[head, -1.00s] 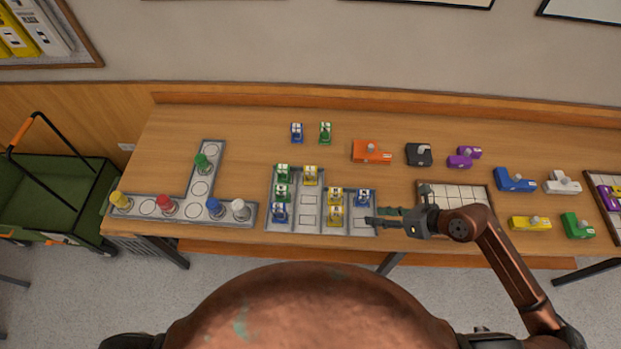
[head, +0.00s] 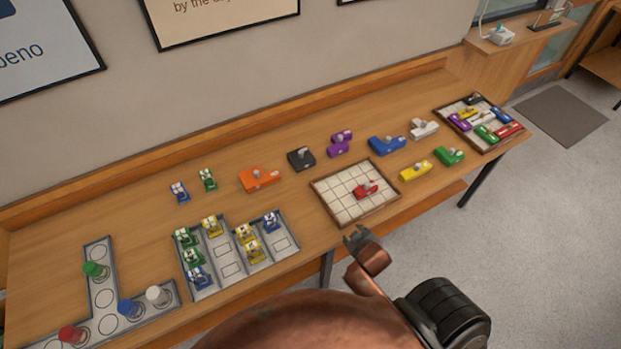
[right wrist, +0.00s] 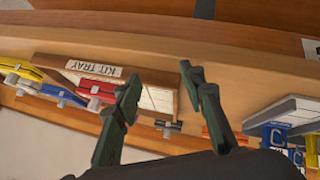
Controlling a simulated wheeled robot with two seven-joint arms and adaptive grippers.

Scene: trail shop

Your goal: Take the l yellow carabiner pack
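A yellow pack (head: 415,171) with a grey knob on top lies on the table in the head view, right of the gridded tray and left of a green pack. It looks like a long block; its exact shape is hard to make out. My right gripper (head: 357,237) is open and empty near the table's front edge, in front of the tray and left of the yellow pack. In the right wrist view its two fingers (right wrist: 160,78) are apart with nothing between them. A yellow piece (right wrist: 20,70) shows at that view's left edge. My left gripper is out of view.
The gridded tray (head: 325,197) holds a red pack (head: 365,189). Orange (head: 260,178), black (head: 301,158), purple (head: 340,143), blue (head: 387,145), white (head: 424,129) and green (head: 449,156) packs lie around it. A filled tray (head: 441,107) stands far right; a grey sorter (head: 287,226) stands left.

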